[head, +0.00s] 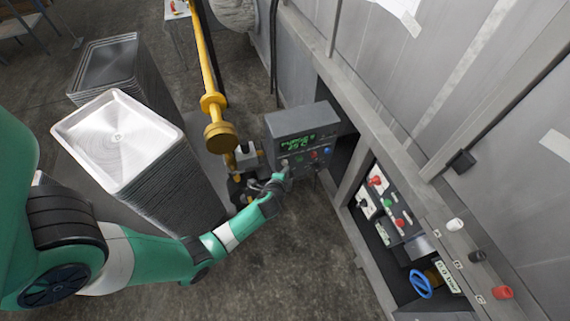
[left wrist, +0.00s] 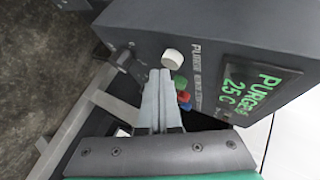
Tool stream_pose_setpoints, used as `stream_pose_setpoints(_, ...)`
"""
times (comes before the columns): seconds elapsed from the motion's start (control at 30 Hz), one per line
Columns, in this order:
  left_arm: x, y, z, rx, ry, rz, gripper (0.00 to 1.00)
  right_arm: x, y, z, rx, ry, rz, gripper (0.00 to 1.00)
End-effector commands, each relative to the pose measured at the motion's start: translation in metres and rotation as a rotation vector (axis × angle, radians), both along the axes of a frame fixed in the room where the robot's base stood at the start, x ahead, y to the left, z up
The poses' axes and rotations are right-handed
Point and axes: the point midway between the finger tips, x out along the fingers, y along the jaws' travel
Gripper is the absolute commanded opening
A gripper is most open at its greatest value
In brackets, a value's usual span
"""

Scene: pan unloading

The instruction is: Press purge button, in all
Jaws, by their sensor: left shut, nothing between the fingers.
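The grey control box (head: 312,120) stands near the middle of the head view, with a lit green display (head: 297,143) reading "PURGE" and "25 C". In the left wrist view the display (left wrist: 260,92) is at the right. A round white button (left wrist: 172,58) beside the word "PURGE" protrudes from the box face. Green (left wrist: 181,82), blue (left wrist: 184,97) and red buttons sit in line with it, partly behind my fingers. My left gripper (left wrist: 160,73) is shut and empty, its fingertips right by the white button. I cannot tell whether they touch it. My right gripper is not in view.
Stacked metal trays (head: 60,135) stand to the left of the box. To the right, a wall recess holds a panel with coloured knobs (head: 398,222) and a blue handwheel (head: 421,284). The floor in front is clear.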

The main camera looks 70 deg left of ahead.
Motion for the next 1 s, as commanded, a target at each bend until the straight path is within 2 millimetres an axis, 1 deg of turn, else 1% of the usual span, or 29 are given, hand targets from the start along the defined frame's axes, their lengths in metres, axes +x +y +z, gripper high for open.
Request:
stream_pose_setpoints(0.1,-0.001,-0.005,0.0,0.001,0.001,-0.001,0.0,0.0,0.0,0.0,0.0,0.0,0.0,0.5)
stream_pose_setpoints(0.37,-0.001,-0.005,0.0,0.0,0.001,-0.001,0.0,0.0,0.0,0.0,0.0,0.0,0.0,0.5)
stream_pose_setpoints(0.47,0.0,-0.009,0.0,0.001,0.001,-0.002,0.0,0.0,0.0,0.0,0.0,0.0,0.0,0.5)
stream_pose_setpoints(0.83,0.0,-0.045,0.0,0.0,0.001,-0.004,0.0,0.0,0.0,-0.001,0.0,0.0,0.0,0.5)
stream_pose_setpoints(1.0,-0.001,-0.055,0.0,0.0,0.0,-0.002,0.0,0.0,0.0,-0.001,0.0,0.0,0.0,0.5)
